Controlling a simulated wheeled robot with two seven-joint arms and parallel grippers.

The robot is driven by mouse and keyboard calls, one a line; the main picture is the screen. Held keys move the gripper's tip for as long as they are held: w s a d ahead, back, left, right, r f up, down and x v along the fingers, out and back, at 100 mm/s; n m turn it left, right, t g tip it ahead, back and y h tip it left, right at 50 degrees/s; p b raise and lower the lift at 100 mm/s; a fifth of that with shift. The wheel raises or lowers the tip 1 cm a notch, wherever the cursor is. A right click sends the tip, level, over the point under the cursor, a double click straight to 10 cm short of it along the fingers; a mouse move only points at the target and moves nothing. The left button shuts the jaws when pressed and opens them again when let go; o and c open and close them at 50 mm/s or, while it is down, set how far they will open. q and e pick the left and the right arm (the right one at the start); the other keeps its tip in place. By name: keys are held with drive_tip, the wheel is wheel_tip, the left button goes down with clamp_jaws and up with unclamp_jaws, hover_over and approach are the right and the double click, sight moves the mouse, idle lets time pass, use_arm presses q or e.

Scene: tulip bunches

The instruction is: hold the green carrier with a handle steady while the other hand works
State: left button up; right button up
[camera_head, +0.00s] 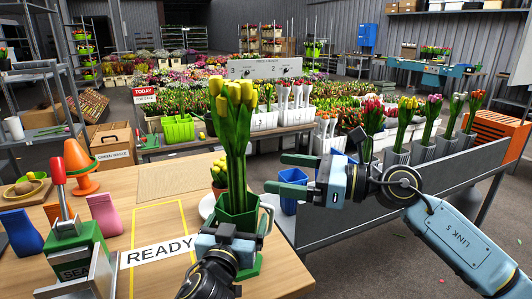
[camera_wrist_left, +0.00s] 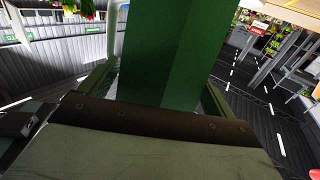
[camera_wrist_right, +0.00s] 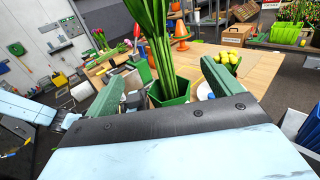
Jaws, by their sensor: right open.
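The green carrier (camera_head: 238,217) stands upright at the table's front edge with a tall bunch of yellow tulips (camera_head: 232,110) in it. My left gripper (camera_head: 238,232) is at its near side and appears shut on it. In the left wrist view a broad green face of the carrier (camera_wrist_left: 170,50) fills the space between the fingers. A handle cannot be made out clearly. My right gripper (camera_head: 283,174) is open and empty, to the right of the stems and pointing at them. In the right wrist view the carrier (camera_wrist_right: 170,96) shows beyond and between the open fingers (camera_wrist_right: 165,85).
On the table are a READY sign (camera_head: 160,251), an orange cone (camera_head: 84,183), a pink pouch (camera_head: 105,213) and a red-knobbed green device (camera_head: 78,245). A blue container (camera_head: 291,205) stands below my right gripper. Grey pots of tulips (camera_head: 396,158) line the right side.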

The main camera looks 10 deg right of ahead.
use_arm(q)
drive_tip(key=shift+o, duration=0.9)
drive_tip(key=shift+s, duration=0.1)
